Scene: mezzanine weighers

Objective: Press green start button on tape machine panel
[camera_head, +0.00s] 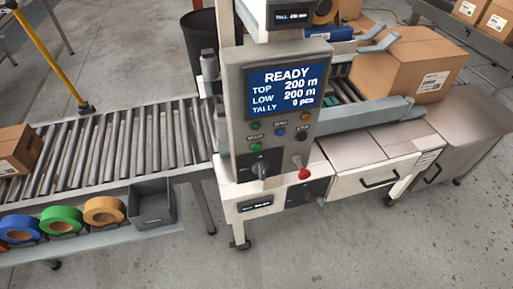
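The tape machine panel (235,102) stands upright in the middle of the view and faces me. Its blue screen (287,90) reads READY, TOP 200 m, LOW 200 m and what looks like TALLY 0 pcs. Below the screen are small buttons in rows. One green button (256,126) is at the upper left, and another green button (256,146) is lower on the left side. The labels are too small for me to tell which is start. A dark knob (260,170) and a red mushroom button (304,174) sit lower. Neither of my grippers is in view.
A roller conveyor (110,147) runs left from the machine, with a carton (14,150) at its left end. A larger carton (412,66) is on the machine's right side. Tape rolls (62,220) and a grey bin (151,204) sit in front of the conveyor. The front floor is clear.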

